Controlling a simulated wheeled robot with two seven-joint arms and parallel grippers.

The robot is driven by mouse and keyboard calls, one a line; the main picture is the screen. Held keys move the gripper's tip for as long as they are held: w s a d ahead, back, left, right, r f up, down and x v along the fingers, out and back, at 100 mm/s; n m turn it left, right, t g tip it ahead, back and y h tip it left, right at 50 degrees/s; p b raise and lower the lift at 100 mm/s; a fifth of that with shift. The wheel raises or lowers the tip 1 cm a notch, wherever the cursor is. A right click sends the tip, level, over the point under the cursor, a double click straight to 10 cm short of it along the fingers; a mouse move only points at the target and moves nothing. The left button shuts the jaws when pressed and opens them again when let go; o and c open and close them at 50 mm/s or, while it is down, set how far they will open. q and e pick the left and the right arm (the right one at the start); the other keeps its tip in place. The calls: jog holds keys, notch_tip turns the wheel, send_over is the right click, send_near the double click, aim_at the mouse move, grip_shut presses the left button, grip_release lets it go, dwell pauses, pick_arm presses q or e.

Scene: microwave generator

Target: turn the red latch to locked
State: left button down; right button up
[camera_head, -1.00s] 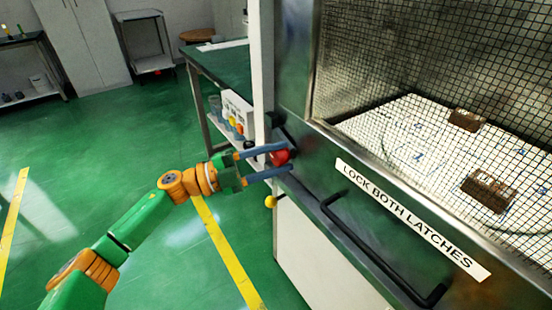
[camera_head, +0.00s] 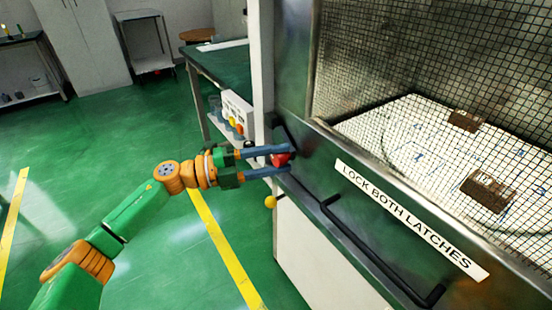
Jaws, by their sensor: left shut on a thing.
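The red latch (camera_head: 281,159) sits on the left edge of the metal door, below the mesh window. Only part of its red knob shows between my fingers. A dark piece (camera_head: 279,121) shows just above it. My left gripper (camera_head: 288,160) reaches in from the left with its two blue-grey fingers on either side of the red knob, one above and one below, shut on it. My right gripper is not in view.
A black bar handle (camera_head: 372,250) sticks out from the door below the "LOCK BOTH LATCHES" label (camera_head: 408,218). A yellow knob (camera_head: 270,202) is below the red latch. A green-topped table (camera_head: 222,68) stands behind. Floor at left is clear.

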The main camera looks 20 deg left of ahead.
pick_arm(q)
jog(key=shift+c, duration=1.8)
grip_release()
jog(key=shift+w, duration=0.1)
jog(key=b+v, duration=0.1)
jog(key=v, duration=0.6)
jog(key=shift+b, duration=0.35)
jog(key=shift+a, duration=0.15)
